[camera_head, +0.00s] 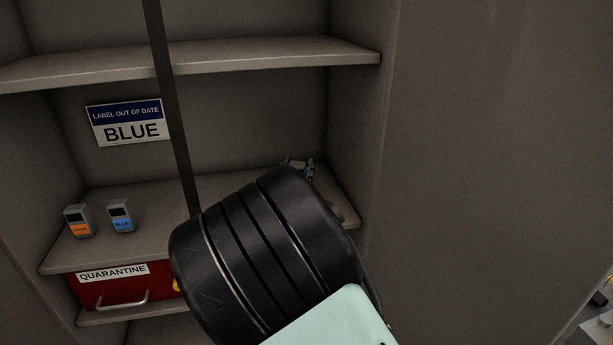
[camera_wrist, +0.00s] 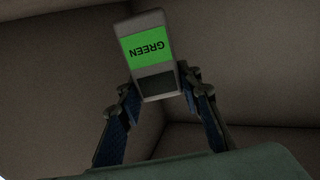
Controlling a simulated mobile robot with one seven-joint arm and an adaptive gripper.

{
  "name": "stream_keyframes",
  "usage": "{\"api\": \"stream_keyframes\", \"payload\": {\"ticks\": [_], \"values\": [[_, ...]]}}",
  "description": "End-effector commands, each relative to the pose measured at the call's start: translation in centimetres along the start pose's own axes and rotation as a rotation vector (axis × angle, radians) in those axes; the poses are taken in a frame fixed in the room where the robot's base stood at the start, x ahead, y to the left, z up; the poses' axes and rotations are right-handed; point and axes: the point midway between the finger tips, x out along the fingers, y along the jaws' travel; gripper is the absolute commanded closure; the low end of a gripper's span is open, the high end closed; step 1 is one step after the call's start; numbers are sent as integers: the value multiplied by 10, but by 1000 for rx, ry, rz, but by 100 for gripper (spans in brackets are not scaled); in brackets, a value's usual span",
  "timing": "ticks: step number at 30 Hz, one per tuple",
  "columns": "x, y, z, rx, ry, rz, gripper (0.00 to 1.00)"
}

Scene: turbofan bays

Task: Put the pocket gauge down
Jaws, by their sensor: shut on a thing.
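A grey pocket gauge with a green label reading GREEN (camera_wrist: 147,50) is between the fingers of my gripper (camera_wrist: 160,84) in the wrist view. The label reads upside down there, and a dark screen faces the gripper side. My gripper is shut on this gauge. In the head view only a small part of my gripper (camera_head: 298,167) shows behind my black arm link, over the right part of the middle shelf (camera_head: 200,192). The held gauge is hidden in the head view. I cannot tell whether it touches the shelf.
A gauge with an orange label (camera_head: 79,221) and one with a blue label (camera_head: 121,217) stand at the shelf's left. A sign reading LABEL OUT OF DATE BLUE (camera_head: 128,122) hangs behind. A red QUARANTINE bin (camera_head: 115,290) sits below. A dark vertical post (camera_head: 170,105) crosses the front.

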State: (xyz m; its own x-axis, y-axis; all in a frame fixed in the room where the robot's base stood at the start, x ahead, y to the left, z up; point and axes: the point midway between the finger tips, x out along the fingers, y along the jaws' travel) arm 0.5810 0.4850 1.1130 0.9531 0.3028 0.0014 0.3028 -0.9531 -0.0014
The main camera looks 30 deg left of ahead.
Motion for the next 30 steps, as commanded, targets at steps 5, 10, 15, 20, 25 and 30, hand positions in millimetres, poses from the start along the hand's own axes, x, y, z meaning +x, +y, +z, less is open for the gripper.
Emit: {"api": "stream_keyframes", "payload": {"ticks": [5,10,15,20,25,30], "values": [[3,0,22,-6,-2,0,98],[4,0,34,-2,1,0,98],[3,0,34,0,1,0,98],[3,0,37,-1,0,0,98],[3,0,38,-2,-2,0,58],[3,0,38,-2,-2,0,50]]}}
